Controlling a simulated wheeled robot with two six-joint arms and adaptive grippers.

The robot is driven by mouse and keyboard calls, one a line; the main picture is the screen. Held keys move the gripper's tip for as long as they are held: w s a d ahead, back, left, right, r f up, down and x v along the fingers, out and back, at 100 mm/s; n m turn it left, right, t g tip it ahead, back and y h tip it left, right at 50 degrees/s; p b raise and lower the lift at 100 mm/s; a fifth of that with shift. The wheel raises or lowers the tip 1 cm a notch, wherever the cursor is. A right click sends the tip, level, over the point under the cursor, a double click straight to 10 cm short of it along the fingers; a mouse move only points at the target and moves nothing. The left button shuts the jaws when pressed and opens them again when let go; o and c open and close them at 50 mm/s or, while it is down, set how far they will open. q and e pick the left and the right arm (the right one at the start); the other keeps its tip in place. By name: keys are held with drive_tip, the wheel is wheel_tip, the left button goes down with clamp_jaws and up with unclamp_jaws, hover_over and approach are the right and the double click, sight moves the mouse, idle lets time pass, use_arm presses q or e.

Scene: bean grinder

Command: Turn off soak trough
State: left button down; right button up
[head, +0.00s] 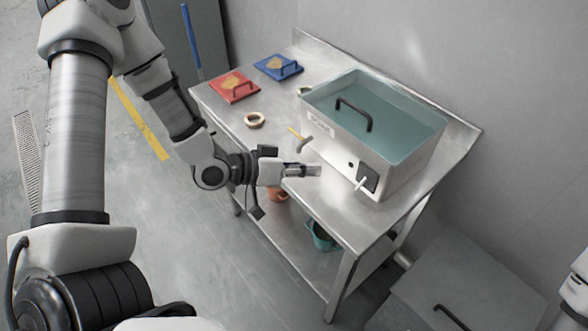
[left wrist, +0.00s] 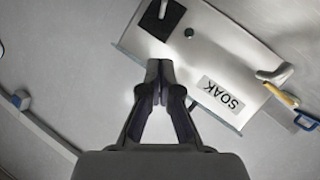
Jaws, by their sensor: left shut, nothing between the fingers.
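The soak trough (head: 330,133) is a pale metal box of teal water with a black handle on top, standing on the steel table. Its front bears a black switch plate (head: 369,177) with a white lever (head: 361,184), and a small dark round knob (head: 350,165). In the left wrist view the SOAK label (left wrist: 221,92), the black plate (left wrist: 158,23) and the round knob (left wrist: 188,33) show. My left gripper (head: 319,171) is shut and empty, in front of the trough and left of the switch plate. Its closed fingertips (left wrist: 160,66) point toward the plate, apart from it. My right gripper is not in view.
A grey spout with a yellow handle (head: 295,132) is at the trough's left end. A red board (head: 234,88), a blue board (head: 278,68) and a ring-shaped dish (head: 254,120) lie farther left. Pots stand on the lower shelf. A grey box (head: 470,285) stands at right.

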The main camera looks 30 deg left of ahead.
use_arm(q)
drive_tip(key=v, duration=0.3)
drive_tip(key=shift+s+f, duration=0.2)
drive_tip(key=shift+s+a, duration=0.1)
drive_tip(key=shift+a, duration=0.1)
drive_tip(key=s+d+f+g+y, duration=0.2)
drive_tip(key=s+f+g, duration=0.3)
drive_tip(key=f, duration=0.4)
drive_tip(key=s+d+f+g+y, duration=0.1)
drive_tip(key=s+d+f+g, duration=0.15)
drive_tip(key=s+f, duration=0.5)
drive_tip(key=s+a+f+n+g+y, duration=0.2)
drive_tip(key=s+a+f+y, duration=0.4)
drive_tip(key=s+f, duration=0.1)
drive_tip(key=shift+n+g+y, duration=0.3)
drive_tip(key=shift+g+y, duration=0.05)
drive_tip(key=shift+y, duration=0.05)
